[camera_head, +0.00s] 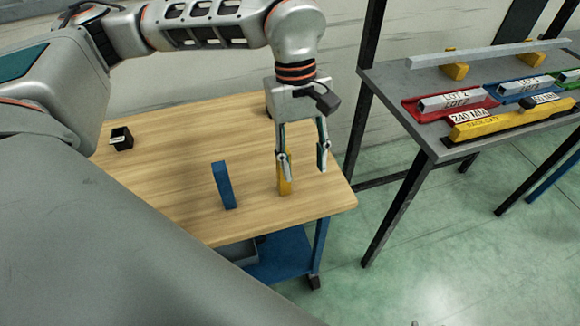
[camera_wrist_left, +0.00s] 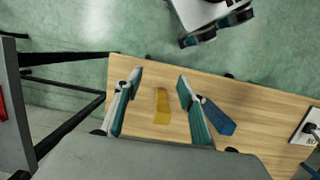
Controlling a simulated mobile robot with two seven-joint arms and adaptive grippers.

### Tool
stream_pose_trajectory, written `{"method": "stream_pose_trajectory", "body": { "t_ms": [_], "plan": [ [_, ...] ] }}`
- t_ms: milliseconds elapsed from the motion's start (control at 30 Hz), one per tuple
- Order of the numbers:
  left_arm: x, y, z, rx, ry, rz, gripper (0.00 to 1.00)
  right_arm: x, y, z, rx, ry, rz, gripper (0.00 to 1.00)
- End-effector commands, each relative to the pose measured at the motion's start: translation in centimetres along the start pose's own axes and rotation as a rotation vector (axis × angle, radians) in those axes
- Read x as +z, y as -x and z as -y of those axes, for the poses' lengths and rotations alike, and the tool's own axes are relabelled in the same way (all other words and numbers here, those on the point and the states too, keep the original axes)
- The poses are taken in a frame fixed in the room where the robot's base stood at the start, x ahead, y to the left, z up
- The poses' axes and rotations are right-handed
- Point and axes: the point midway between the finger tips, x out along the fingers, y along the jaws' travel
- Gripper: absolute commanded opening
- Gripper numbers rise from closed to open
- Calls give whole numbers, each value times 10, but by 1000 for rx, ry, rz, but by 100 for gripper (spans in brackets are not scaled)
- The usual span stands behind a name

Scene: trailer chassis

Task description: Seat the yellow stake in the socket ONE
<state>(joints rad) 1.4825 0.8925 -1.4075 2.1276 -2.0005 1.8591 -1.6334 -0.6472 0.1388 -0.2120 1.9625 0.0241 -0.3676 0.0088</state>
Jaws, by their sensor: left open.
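In the left wrist view, the yellow stake (camera_wrist_left: 162,106) shows in the gap between the two fingers of my left gripper (camera_wrist_left: 159,82), not gripped. A small black block (camera_head: 122,139) with a white label sits at the table's left. I cannot read the label or tell whether the block is socket ONE. My right gripper is not in view.
The wooden tabletop (camera_head: 180,180) is mostly clear. A grey bench (camera_head: 400,82) on the right holds red, blue and green trays with bars.

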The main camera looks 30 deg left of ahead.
Motion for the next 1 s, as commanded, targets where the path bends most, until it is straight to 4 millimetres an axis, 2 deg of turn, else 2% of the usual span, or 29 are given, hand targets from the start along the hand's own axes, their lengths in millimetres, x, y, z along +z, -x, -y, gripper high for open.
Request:
{"method": "stream_pose_trajectory", "body": {
  "t_ms": [33,100,200,300,633,833,1000],
  "plan": [
    [-18,10,6,-6,-2,-67,40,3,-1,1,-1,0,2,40],
    [-36,21,13,-18,-3,-134,40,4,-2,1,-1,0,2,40],
    [-52,31,20,-31,-1,-193,40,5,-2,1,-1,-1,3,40],
    [-60,32,24,-39,2,-217,40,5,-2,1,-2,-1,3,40],
    [-67,1,27,-40,0,-218,40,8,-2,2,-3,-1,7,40],
    [-74,-28,30,-41,1,-216,40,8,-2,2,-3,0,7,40],
    [-77,-39,30,-38,0,-218,40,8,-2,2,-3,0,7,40]
  ]
}}
